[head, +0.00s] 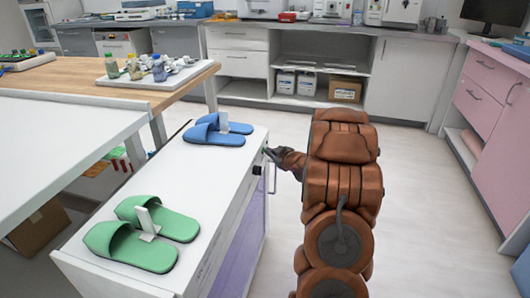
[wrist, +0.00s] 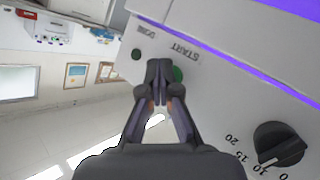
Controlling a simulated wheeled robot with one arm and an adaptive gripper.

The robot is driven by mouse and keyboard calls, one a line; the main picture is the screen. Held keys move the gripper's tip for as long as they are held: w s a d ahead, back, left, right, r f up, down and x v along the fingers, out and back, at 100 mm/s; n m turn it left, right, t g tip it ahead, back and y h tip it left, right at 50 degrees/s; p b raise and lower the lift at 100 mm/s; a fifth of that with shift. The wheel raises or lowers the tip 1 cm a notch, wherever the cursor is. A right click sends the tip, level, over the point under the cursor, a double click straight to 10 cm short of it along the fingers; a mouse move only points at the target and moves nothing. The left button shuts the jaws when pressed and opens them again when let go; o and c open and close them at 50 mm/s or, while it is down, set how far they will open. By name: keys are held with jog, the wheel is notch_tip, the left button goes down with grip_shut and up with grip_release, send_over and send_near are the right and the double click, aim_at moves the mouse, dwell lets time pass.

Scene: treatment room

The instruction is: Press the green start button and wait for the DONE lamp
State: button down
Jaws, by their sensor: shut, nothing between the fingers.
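In the wrist view a white panel carries the green start button (wrist: 178,74) beside the START lettering. The fingertips of my gripper (wrist: 158,70) are in front of the button and hide part of it; I cannot tell whether they touch it. The DONE lamp (wrist: 136,54) is a small dark green dot near the DONE lettering and looks unlit. In the head view my gripper (head: 271,153) is shut and empty at the right side of the white cabinet (head: 180,172).
A black dial (wrist: 280,147) with numbers sits on the same panel. Blue slippers (head: 218,130) and green slippers (head: 143,232) lie on the cabinet top. A wooden table (head: 75,73) with a bottle tray (head: 190,78) stands behind left. The floor (head: 420,190) to the right is clear.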

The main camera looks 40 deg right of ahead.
jog(key=shift+s+d+p, duration=0.45)
jog(key=shift+s+p, duration=0.05)
jog(key=shift+s, duration=0.2)
jog(key=s+d+p, duration=0.1)
jog(key=s, duration=0.1)
jog(key=s+d+p, duration=0.1)
jog(key=s+d, duration=0.1)
dwell(0.7)
jog(key=shift+a+r+p, duration=0.1)
jog(key=shift+p, duration=0.2)
dwell(0.4)
